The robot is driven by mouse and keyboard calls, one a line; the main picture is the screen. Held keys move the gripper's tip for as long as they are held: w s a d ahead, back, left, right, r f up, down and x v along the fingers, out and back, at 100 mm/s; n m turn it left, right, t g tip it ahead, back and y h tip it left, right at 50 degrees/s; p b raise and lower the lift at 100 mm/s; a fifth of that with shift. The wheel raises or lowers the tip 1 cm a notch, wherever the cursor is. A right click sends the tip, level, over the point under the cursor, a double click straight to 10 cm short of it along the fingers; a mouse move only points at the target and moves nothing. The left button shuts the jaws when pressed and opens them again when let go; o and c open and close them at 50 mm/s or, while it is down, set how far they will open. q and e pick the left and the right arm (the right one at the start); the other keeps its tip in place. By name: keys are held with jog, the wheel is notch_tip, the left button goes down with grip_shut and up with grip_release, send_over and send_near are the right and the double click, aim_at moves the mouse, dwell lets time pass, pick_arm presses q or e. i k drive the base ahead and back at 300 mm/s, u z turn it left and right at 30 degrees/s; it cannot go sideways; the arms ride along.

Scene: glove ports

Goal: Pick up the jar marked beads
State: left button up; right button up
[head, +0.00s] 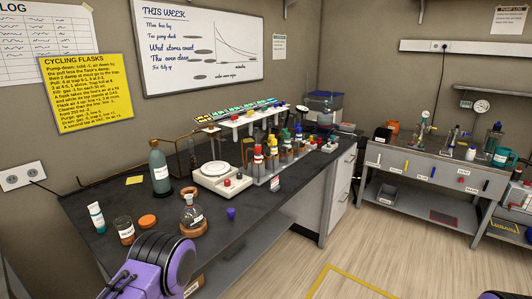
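A small brown-red jar (125,230) with a white label stands upright near the front left of the dark bench. The label is too small to read surely, so I cannot tell whether it says beads. An orange lid (147,221) lies just right of it. A purple arm part of mine rises at the bottom, in front of the bench and below the jar. Neither gripper's fingers show. A bit of purple at the bottom right edge seems to be my other arm.
A round flask (193,216) on a ring stands to the right, near a purple stopper (231,213). A grey-green bottle (159,168) and a white balance (220,180) stand behind.

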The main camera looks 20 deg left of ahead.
aim_at(124, 226)
jog(key=u, duration=0.05)
jog(key=k, duration=1.05)
jog(key=u, duration=0.75)
jog(key=i, duration=1.6)
jog(key=z, duration=0.55)
